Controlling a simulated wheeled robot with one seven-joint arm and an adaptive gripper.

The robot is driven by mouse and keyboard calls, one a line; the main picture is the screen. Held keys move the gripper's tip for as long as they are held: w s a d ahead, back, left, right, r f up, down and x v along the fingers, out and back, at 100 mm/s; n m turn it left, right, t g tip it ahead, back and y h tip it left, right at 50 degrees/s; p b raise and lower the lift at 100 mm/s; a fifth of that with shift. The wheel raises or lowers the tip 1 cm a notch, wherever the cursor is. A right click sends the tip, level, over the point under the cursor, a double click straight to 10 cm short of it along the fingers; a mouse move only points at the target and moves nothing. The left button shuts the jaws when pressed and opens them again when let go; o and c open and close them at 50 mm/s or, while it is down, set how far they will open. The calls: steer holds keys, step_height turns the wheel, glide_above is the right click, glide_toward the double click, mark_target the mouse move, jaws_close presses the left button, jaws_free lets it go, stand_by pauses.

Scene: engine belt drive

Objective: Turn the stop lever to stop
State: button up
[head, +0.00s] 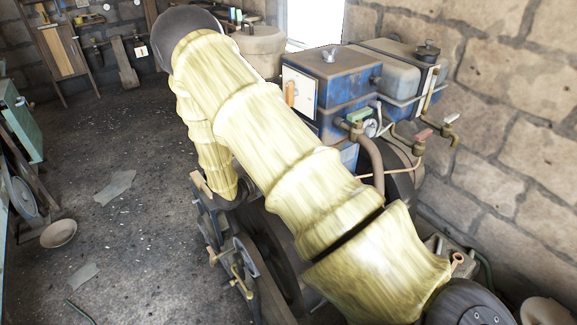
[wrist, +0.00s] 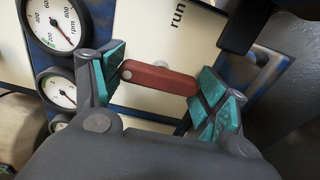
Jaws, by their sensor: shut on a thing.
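The stop lever (wrist: 158,78) is a short red bar with a pale round pin at its left end, in front of a cream panel (wrist: 150,30). My gripper (wrist: 160,84) has its teal pads at the lever's two ends and is shut on it. The printed word "run" (wrist: 178,16) stands on the panel above the lever, turned on its side. No "stop" mark shows in the wrist view.
Round gauges (wrist: 53,22) sit close to the left of my gripper. A dark part (wrist: 246,22) is close at the upper right. The floor (head: 120,230) at left is mostly clear.

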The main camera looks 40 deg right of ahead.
steer(key=o, duration=1.1)
steer(key=shift+c, duration=0.2)
steer(key=w+a, duration=0.1)
steer(key=a, duration=1.1)
steer(key=shift+w, duration=0.2)
